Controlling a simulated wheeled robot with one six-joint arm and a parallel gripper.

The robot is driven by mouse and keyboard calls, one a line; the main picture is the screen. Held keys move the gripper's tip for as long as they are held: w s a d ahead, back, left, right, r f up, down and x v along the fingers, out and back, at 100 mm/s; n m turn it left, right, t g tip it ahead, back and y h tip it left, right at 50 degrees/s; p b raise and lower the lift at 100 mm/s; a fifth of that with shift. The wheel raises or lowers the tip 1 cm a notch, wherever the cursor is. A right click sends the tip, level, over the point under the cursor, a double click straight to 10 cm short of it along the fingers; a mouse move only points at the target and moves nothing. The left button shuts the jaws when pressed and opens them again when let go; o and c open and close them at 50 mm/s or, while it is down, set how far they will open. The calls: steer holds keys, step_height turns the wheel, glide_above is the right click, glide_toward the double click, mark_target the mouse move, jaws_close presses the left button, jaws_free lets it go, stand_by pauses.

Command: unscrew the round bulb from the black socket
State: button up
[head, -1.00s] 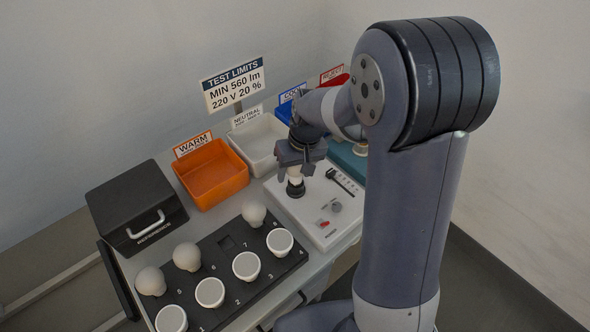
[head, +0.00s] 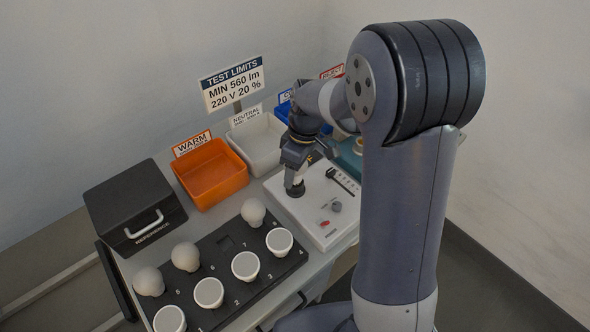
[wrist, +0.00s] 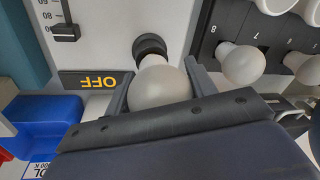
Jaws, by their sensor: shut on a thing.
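The round bulb (wrist: 160,86) is a frosted white globe between the two fingers of my gripper (wrist: 161,90) in the wrist view. My gripper is shut on it. The black socket (wrist: 150,44) shows as a dark ring right behind the bulb. In the head view my gripper (head: 297,174) points down over the black socket (head: 296,190), which stands on the white test box (head: 318,222).
A black tray (head: 206,254) with several bulbs lies left of the test box. An orange WARM bin (head: 212,177), a white NEUTRAL bin (head: 258,143) and a blue bin (head: 283,111) stand behind. A black case (head: 135,207) stands at the left.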

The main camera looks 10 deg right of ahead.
steer(key=n, duration=0.3)
steer(key=n+g, duration=0.1)
steer(key=n, duration=0.3)
steer(key=shift+w+d+r+h, duration=0.1)
steer(key=shift+h, duration=0.3)
steer(key=n+h+p, duration=0.1)
steer(key=n, duration=0.6)
steer(key=o, duration=0.9)
steer(key=shift+c, duration=0.2)
